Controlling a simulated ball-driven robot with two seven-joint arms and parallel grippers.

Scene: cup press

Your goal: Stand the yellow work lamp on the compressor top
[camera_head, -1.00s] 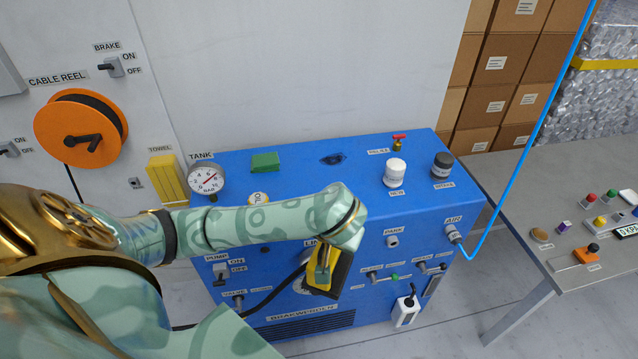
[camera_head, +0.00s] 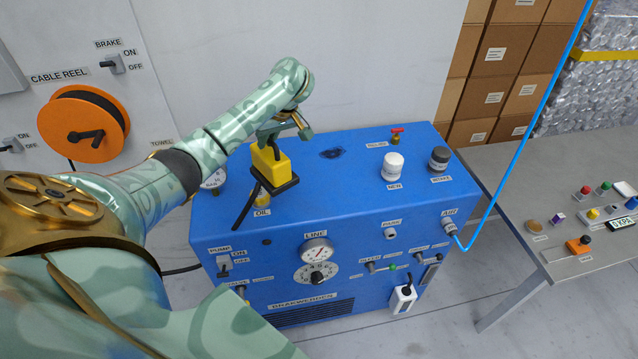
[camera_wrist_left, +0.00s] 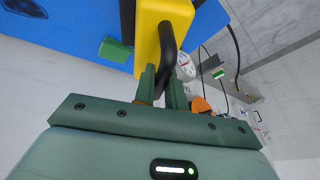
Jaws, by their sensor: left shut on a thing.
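My left gripper (camera_head: 270,139) is shut on the black handle of the yellow work lamp (camera_head: 273,166). The lamp has a dark base and hangs slightly tilted over the back left part of the blue compressor top (camera_head: 345,187). I cannot tell whether its base touches the top. My right gripper is not in view.
A white cap (camera_head: 392,167), a dark cap (camera_head: 439,159) and a red-handled valve (camera_head: 397,135) stand at the top's right. A green block (camera_wrist_left: 115,50) shows in the wrist view.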

